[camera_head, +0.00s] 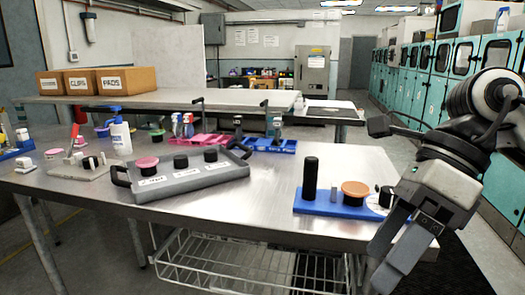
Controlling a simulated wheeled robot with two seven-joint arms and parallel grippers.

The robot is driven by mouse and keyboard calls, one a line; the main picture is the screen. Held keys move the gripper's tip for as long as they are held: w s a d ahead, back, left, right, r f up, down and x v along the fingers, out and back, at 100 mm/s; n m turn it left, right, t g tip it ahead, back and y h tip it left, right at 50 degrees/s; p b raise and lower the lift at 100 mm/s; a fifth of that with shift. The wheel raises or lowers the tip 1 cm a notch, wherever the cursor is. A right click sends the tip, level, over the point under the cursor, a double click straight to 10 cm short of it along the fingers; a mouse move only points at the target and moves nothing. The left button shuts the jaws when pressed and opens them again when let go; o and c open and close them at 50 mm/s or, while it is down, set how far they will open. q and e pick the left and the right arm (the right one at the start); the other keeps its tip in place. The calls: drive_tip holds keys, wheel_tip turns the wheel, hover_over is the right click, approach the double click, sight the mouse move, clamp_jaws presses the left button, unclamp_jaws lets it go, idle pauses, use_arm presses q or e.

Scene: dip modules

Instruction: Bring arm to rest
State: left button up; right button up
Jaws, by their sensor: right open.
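My right arm comes in from the right edge, and my right gripper (392,248) is open and empty. It hangs at the right end of the near metal table (250,205), with its fingers pointing down and left. It is in front of and to the right of a blue base (330,206) that bears a black cylinder (310,178), an orange-topped round piece (355,193) and smaller parts. The gripper partly hides the right end of this base. My left gripper is not in view.
A grey tray (183,184) with black knobs and a pink disc sits mid-table. Spray bottles, a white bottle (120,136) and a blue bin (272,145) stand behind. Cardboard boxes (95,81) rest on the back table. A wire basket (225,262) hangs below. Teal cabinets (465,62) line the right.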

drive_tip(key=s+a+r+m+g+y+p, duration=0.1)
drive_tip(key=a+m+g+y, duration=0.1)
drive_tip(key=a+y, duration=0.4)
drive_tip(key=s+a+r+m+g+y, duration=0.1)
drive_tip(key=s+a+m+g+y, duration=0.15)
drive_tip(key=a+y, duration=0.4)
drive_tip(key=w+d+f+m+t, duration=0.25)
drive_tip(key=w+m+t, duration=0.25)
drive_tip(key=m+t, duration=0.7)
drive_tip(key=w+d+f+m+t, duration=0.1)
drive_tip(key=w+f+m+t, duration=0.35)
drive_tip(key=m+t, duration=0.8)
drive_tip(key=w+d+f+m+h+p, duration=0.1)
drive_tip(key=d+f+m+h, duration=0.3)
drive_tip(key=f+m+h, duration=0.65)
drive_tip(key=s+d+f+m+g+h, duration=0.2)
drive_tip(key=s+f, duration=0.4)
drive_tip(key=f, duration=0.3)
drive_tip(key=s+d+f+m+g+h, duration=0.2)
drive_tip(key=s+f+m+g, duration=0.3)
drive_tip(key=f, duration=0.4)
drive_tip(key=shift+s+d+h+p, duration=0.3)
drive_tip(key=shift+s+h+p, duration=0.05)
drive_tip(key=shift+h+p, duration=0.05)
